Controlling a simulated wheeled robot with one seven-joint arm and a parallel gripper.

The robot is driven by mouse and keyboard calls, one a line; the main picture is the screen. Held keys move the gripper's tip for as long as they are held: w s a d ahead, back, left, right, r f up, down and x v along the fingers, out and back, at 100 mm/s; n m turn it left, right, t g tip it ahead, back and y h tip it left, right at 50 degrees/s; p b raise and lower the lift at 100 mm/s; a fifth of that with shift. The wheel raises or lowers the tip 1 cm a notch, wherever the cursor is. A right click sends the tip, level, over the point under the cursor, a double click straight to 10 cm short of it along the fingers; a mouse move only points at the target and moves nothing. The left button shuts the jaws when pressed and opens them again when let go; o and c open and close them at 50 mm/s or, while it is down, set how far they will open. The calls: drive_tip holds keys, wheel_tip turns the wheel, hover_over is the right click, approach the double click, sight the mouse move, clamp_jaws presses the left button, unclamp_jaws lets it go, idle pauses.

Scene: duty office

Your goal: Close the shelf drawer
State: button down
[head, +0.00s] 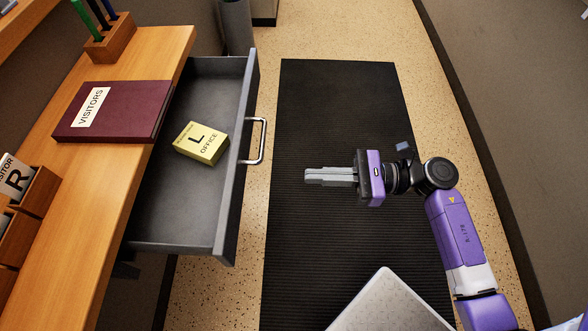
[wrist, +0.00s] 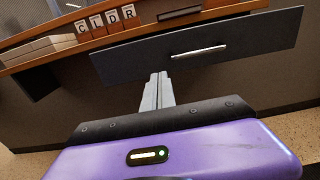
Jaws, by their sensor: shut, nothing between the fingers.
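The grey shelf drawer (head: 245,160) stands pulled out from under the wooden shelf (head: 110,190) in the head view. A silver bar handle (head: 262,141) is on its front. My gripper (head: 308,175) is shut and empty. It is to the right of the drawer front in the head view, apart from it, with its fingers pointing toward it. The fingers also show in the wrist view (wrist: 158,76).
On the shelf lie a dark red visitors book (head: 118,110), a wooden pen holder (head: 110,38) and card slots (head: 38,195). A grey bin (head: 237,25) stands beyond the drawer. A black mat (head: 340,100) covers the floor. The space between drawer and gripper looks clear.

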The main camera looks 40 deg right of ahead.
drive_tip(key=p, duration=0.2)
approach(209, 180)
drive_tip(key=r, duration=0.3)
drive_tip(key=shift+s+d+r, duration=0.15)
drive_tip(key=shift+s+d, duration=0.1)
drive_tip(key=shift+s, duration=0.1)
drive_tip(key=b+x, duration=0.2)
drive_tip(key=x, duration=1.6)
drive_tip(key=shift+w+a, duration=0.35)
drive_tip(key=shift+a, duration=0.05)
drive_tip(key=shift+s, duration=0.25)
drive_tip(key=v, duration=0.8)
drive_tip(key=shift+w, duration=0.2)
